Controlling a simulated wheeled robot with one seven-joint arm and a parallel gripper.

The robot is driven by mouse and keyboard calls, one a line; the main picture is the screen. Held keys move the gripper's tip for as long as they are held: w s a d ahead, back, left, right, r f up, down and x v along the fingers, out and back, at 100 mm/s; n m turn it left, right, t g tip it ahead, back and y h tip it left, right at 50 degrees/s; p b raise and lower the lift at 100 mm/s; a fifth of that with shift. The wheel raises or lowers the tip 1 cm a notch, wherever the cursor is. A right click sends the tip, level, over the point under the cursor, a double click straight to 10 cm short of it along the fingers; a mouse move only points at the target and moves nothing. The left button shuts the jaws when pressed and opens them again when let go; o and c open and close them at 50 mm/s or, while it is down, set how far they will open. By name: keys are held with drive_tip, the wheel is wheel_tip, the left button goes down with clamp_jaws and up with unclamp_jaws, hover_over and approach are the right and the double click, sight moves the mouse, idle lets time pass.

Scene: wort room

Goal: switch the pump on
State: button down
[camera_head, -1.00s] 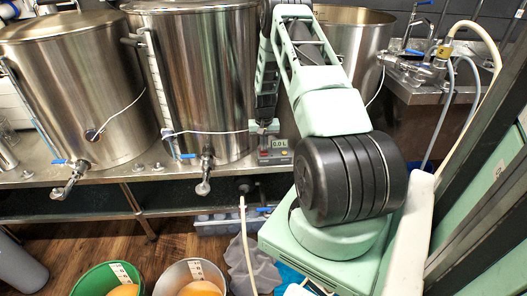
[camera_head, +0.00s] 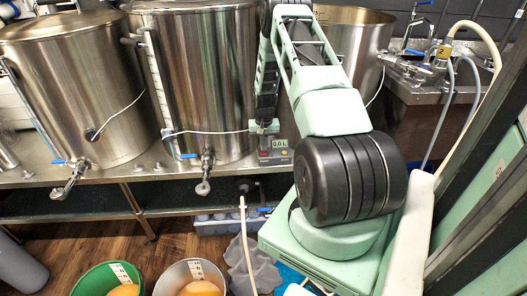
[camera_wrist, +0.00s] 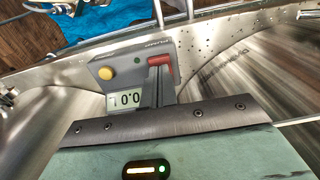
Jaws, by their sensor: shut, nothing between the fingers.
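The pump's control box (camera_head: 274,158) stands on the steel bench in front of the middle kettle. It also shows upside down in the wrist view (camera_wrist: 108,59), with a yellow button (camera_wrist: 106,73), a small green spot (camera_wrist: 137,60), a red button (camera_wrist: 160,60) and a display (camera_wrist: 124,99) reading 0.0. In the head view the display (camera_head: 280,142) reads 0.0 L. My gripper (camera_wrist: 158,75) is shut and empty, its fingertips at the red button and partly covering it. I cannot tell whether they touch it.
Steel kettles (camera_head: 195,75) with taps (camera_head: 206,170) stand close behind and left of the box. A thin white cable crosses the middle kettle. A hose (camera_head: 246,240) hangs below the bench. Green (camera_head: 84,285) and white (camera_head: 163,284) buckets stand on the floor.

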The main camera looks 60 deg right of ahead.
sight(264, 153)
drive_tip(key=shift+f, duration=0.25)
drive_tip(key=shift+f+b, duration=0.6)
drive_tip(key=shift+f, duration=0.1)
drive_tip(key=shift+r+p, duration=2.2)
drive_tip(key=shift+r, duration=0.95)
